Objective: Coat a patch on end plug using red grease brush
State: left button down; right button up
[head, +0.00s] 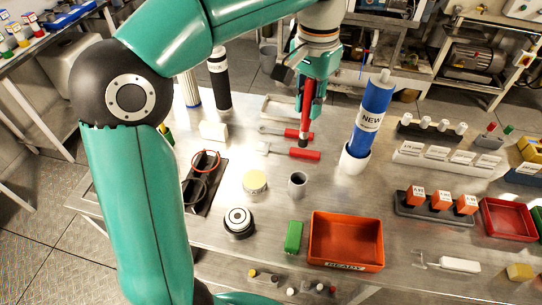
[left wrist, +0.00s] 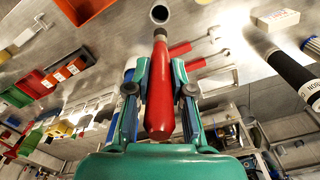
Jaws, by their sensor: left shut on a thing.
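My left gripper (head: 312,88) is shut on the red grease brush (head: 306,106), holding it upright above the back of the table. In the left wrist view the brush's red handle (left wrist: 160,95) sits between the two fingers (left wrist: 159,88). Its dark tip points down in the head view, and its bristles cannot be made out. A round dark plug with pale rings, which looks like the end plug (head: 238,221), stands on the table, front left of the brush and apart from it. No coated patch can be made out on it. My right gripper is not in view.
A small grey cup (head: 297,183) and a cream-topped round tin (head: 254,181) stand nearby. Red-handled tools (head: 291,153) lie behind the cup. A blue cylinder marked NEW (head: 373,113) stands right of the brush. A green block (head: 293,237) and an orange READY tray (head: 318,262) are in front.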

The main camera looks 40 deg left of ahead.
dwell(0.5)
pick_arm(q)
jog(key=shift+w, duration=0.1)
jog(key=s+a+f+g+y+b, duration=0.1)
jog(key=s+a+f+b, duration=0.1)
jog(key=f, duration=0.6)
jog(key=s+a+f+g+y+b, duration=0.1)
jog(key=a+f+b, duration=0.3)
jog(key=f, duration=0.5)
jog(key=shift+s+a+y+b, duration=0.4)
jog(key=shift+s+a+y, duration=0.2)
jog(key=shift+s+y, duration=0.1)
jog(key=shift+f+b, duration=0.3)
jog(key=shift+f, duration=0.15)
dwell(1.1)
notch_tip(320, 180, up, 7)
jog(key=p, duration=0.6)
